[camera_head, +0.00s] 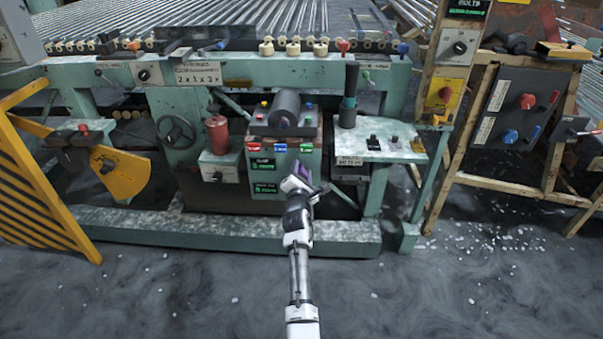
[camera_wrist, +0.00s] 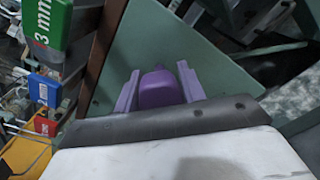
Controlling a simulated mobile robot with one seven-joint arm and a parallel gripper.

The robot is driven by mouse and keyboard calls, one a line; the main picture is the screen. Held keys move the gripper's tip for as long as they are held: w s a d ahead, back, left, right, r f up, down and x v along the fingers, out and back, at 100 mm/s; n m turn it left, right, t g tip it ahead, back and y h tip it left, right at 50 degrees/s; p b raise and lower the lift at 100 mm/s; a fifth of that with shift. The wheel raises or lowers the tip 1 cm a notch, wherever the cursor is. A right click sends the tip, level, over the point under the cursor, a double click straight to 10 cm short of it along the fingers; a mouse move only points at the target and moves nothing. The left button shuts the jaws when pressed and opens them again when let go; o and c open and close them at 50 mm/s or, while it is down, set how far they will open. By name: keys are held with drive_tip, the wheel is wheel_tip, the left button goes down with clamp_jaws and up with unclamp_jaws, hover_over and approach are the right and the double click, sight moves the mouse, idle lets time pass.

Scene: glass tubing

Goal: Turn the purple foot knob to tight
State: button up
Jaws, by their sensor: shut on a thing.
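The purple foot knob (camera_wrist: 160,90) shows in the middle of the wrist view, against a flat green panel (camera_wrist: 185,45). My gripper (camera_wrist: 158,76) has one finger on each side of the knob and is shut on it. The knob is hard to make out there behind the gripper. No mark showing the knob's tight position can be read.
Red, blue and green labelled blocks (camera_head: 280,148) line the cabinet's top edge. A green label reading 3 mm (camera_wrist: 45,35) is at the wrist view's upper left. A green floor beam (camera_head: 230,232) runs along the machine's front. The floor before it is open, with scattered white bits.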

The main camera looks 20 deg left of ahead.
drive_tip(key=m+b, duration=0.2)
drive_tip(key=m, duration=0.4)
drive_tip(key=shift+f+m, duration=0.1)
drive_tip(key=shift+m, duration=0.3)
drive_tip(key=m+b, duration=0.1)
drive_tip(key=m, duration=0.2)
drive_tip(key=shift+m+b, duration=0.3)
drive_tip(key=shift+m, duration=0.1)
drive_tip(key=m+b, duration=0.1)
drive_tip(key=m, duration=0.2)
drive_tip(key=shift+m, duration=0.3)
drive_tip(key=m+b, duration=0.3)
drive_tip(key=m, duration=0.3)
drive_tip(key=m+b, duration=0.1)
drive_tip(key=m, duration=0.2)
drive_tip(key=shift+m, duration=0.4)
drive_tip(key=shift+m+b, duration=0.7)
drive_tip(key=shift+m, duration=0.8)
drive_tip(key=o, duration=0.9)
